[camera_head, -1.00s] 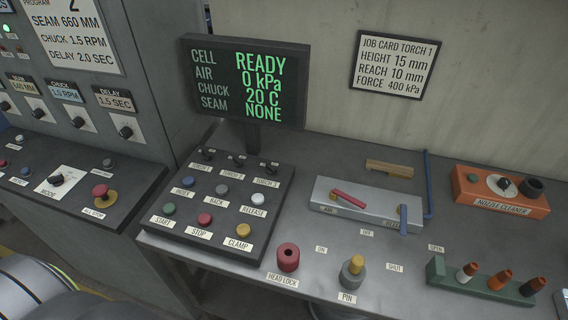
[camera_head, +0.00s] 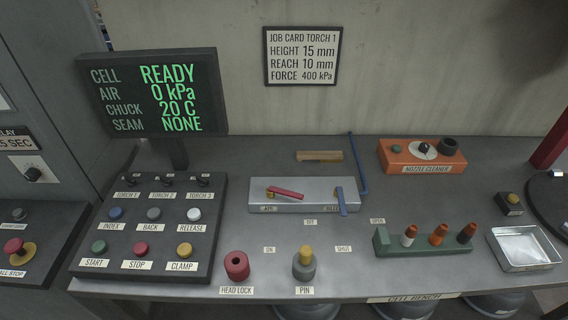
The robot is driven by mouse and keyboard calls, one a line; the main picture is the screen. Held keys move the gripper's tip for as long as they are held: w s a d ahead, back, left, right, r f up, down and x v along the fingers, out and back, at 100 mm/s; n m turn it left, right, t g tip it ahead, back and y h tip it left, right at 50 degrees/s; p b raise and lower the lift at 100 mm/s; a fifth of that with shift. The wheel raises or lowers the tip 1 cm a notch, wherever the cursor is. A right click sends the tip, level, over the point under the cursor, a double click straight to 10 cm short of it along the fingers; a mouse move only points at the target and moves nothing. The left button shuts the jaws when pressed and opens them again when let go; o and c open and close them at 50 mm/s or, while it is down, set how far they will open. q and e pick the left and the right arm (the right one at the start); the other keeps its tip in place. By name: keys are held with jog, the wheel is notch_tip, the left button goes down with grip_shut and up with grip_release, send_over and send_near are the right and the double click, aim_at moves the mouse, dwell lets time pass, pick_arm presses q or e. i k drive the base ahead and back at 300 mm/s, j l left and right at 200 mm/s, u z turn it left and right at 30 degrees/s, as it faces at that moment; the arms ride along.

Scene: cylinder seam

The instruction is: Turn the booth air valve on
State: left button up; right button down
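The air valve is a red lever (camera_head: 287,193) on a brass pivot at the left of a pale grey block (camera_head: 315,188) with an AIR label. The lever points right and slightly toward the front. On the bench in front are an ON label (camera_head: 269,250) and, farther right and back, an OFF label (camera_head: 310,222). A blue lever (camera_head: 341,202) at the block's right end points toward the front, beside a partly hidden label. The display (camera_head: 155,95) reads READY, AIR 0 kPa, CHUCK 20 C, SEAM NONE. Neither gripper is in view.
A button panel (camera_head: 148,262) stands left of the block. A red HEAD LOCK knob (camera_head: 237,265) and a yellow-topped PIN (camera_head: 304,262) stand in front. A blue pipe (camera_head: 357,165) rises behind the block. A green rack (camera_head: 424,243) and an orange nozzle cleaner (camera_head: 421,157) are to the right.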

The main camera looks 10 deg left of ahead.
aim_at(271, 191)
jog(key=j, duration=1.85)
jog(key=z, duration=0.05)
